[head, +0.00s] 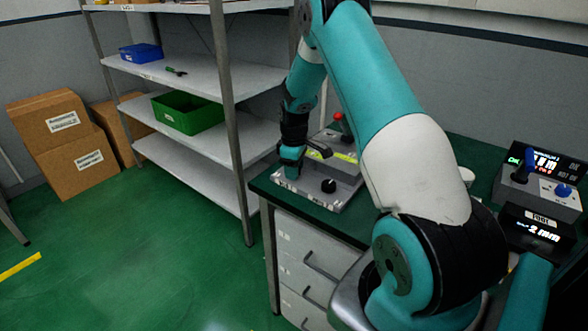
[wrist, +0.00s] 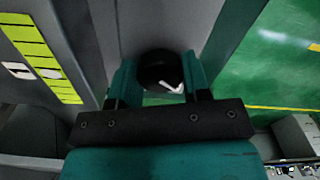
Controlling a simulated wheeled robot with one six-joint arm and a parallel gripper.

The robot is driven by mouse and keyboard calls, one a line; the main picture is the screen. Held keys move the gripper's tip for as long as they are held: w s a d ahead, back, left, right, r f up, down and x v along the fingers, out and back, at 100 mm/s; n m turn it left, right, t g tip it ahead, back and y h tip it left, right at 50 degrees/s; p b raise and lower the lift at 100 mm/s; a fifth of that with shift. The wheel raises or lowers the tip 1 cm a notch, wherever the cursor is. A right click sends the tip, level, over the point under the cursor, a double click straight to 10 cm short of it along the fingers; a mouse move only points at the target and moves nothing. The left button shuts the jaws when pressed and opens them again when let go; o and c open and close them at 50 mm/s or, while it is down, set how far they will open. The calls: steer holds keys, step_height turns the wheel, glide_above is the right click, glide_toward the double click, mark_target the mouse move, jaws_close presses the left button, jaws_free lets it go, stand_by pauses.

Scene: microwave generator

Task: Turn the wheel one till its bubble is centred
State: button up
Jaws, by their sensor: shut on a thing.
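A grey levelling device (head: 345,178) stands on the green bench top and carries a yellow-green strip (head: 345,157). My gripper (head: 289,168) is at its left end, pointing down. In the wrist view, my gripper (wrist: 158,82) is shut on a black round wheel (wrist: 158,68) with a white mark on top. I cannot read a number on this wheel. A second black wheel (head: 328,186) stands free at the device's front. In the wrist view the yellow-green strip (wrist: 42,52) has dark cross lines, and a small white piece (wrist: 18,70) lies beside it; I cannot make out the bubble's position.
The bench (head: 325,222) has drawers below. A control box with a blue joystick (head: 528,165) and a display reading 2 mm (head: 538,229) are at right. A grey shelf (head: 185,75) with a green crate (head: 188,112) stands behind at left.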

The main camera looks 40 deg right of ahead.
steer(key=shift+d+r+n, duration=0.1)
steer(key=shift+n, duration=0.2)
steer(key=o, duration=0.9)
step_height(320, 180, up, 17)
steer(key=shift+r+b, duration=0.2)
steer(key=shift+b, duration=0.85)
